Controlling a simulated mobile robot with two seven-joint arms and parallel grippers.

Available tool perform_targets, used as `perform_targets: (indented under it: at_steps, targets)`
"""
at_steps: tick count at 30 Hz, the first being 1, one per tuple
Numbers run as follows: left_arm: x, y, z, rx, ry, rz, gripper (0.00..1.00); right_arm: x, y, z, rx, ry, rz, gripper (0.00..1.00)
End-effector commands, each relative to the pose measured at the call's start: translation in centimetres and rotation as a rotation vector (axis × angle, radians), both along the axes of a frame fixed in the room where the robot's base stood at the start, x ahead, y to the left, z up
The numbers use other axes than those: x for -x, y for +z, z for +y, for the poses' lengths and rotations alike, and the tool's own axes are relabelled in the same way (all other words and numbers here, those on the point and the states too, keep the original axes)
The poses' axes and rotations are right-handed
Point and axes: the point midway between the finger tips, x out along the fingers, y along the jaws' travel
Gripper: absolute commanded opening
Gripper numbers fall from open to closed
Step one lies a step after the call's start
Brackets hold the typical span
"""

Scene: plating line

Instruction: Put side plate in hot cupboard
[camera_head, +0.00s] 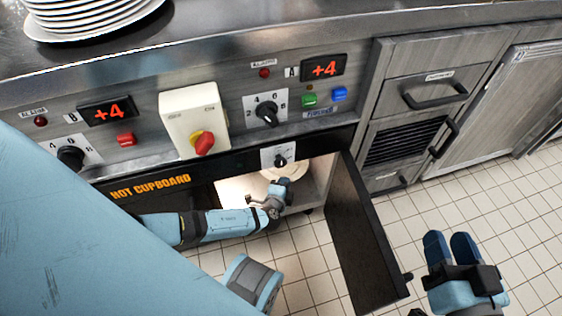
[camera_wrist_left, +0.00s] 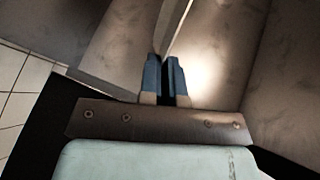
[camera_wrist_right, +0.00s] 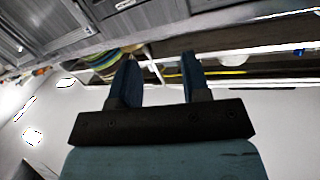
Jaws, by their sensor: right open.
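The side plate (camera_head: 270,173) is a pale round plate, partly visible inside the open hot cupboard (camera_head: 240,188). The control panel's lower edge and dial hide part of it. My left gripper (camera_head: 284,184) reaches into the cupboard at the plate's near edge. In the left wrist view its fingers (camera_wrist_left: 165,78) are close together, with a thin pale strip, seemingly the plate edge-on, running up from between them. My right gripper (camera_head: 452,248) is open and empty, over the floor right of the cupboard door; its parted fingers also show in the right wrist view (camera_wrist_right: 155,80).
The black cupboard door (camera_head: 365,240) stands open to the right of my left arm. A stack of white plates (camera_head: 95,22) is on the counter (camera_head: 230,35) at upper left. Drawers (camera_head: 435,88) lie right; the tiled floor (camera_head: 500,215) there is clear.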

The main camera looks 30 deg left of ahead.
Motion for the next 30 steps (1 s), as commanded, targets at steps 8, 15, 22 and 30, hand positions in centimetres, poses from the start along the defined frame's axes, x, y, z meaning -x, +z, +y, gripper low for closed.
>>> perform_targets:
  at_steps: [8,15,22,30]
  targets:
    - [-0.1,-7.6,0.0,-0.002,0.000,-0.001,0.00,-1.6,-1.3,-0.9,0.115,0.004,-0.146,0.43]
    - [-0.1,-9.5,0.0,-0.001,0.000,-0.002,0.00,-2.2,-0.7,-1.3,0.160,-0.002,-0.225,0.43]
    - [-0.1,-12.6,0.0,0.000,0.000,-0.001,0.00,-2.8,-1.0,-1.7,0.212,-0.009,-0.313,0.43]
    - [-0.1,-13.0,0.0,0.000,0.001,-0.002,0.00,-3.0,-0.1,-1.9,0.237,-0.010,-0.362,0.43]
